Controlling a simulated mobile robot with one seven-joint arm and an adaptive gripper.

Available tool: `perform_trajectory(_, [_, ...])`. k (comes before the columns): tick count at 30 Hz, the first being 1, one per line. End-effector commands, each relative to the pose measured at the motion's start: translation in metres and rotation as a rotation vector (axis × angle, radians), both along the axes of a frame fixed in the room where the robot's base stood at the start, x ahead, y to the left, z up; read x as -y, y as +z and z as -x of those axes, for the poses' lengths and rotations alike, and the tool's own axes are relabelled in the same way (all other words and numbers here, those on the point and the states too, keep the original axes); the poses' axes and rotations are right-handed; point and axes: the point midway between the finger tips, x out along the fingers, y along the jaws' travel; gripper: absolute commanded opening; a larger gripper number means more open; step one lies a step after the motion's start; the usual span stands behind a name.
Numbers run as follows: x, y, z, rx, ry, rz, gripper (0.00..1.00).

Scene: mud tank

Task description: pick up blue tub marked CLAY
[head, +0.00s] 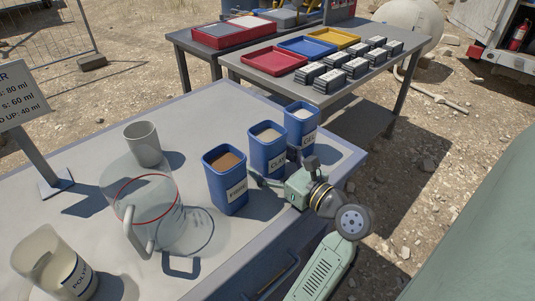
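The blue tub marked CLAY (267,155) is the middle of three blue tubs in a row on the near table, upright, with pale contents. My gripper (283,169) is low at its right front side, pointing toward it. One dark finger shows at the tub's lower front and the other to its right, spread apart, so the gripper looks open. Nothing is seen held, and I cannot tell whether a finger touches the tub.
A blue tub with brown contents (226,187) stands nearer, and another with whitish contents (301,122) stands behind. A clear jug (142,195), grey cup (143,145) and labelled beaker (52,265) stand left. A second table (240,66) behind holds trays and black blocks.

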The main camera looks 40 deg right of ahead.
Motion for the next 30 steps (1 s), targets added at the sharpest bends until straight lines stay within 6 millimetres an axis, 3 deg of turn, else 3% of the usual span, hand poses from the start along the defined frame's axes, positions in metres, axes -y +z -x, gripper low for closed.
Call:
perform_trajectory(3, [-0.0009, 0.0, -0.0089, -0.001, 0.001, -0.001, 0.81])
perform_trajectory(10, [-0.0006, -0.0003, -0.0095, 0.0, 0.0, 0.0, 0.8])
perform_trajectory(30, [-0.0006, -0.0001, -0.0091, 0.0, 0.0, 0.0, 0.35])
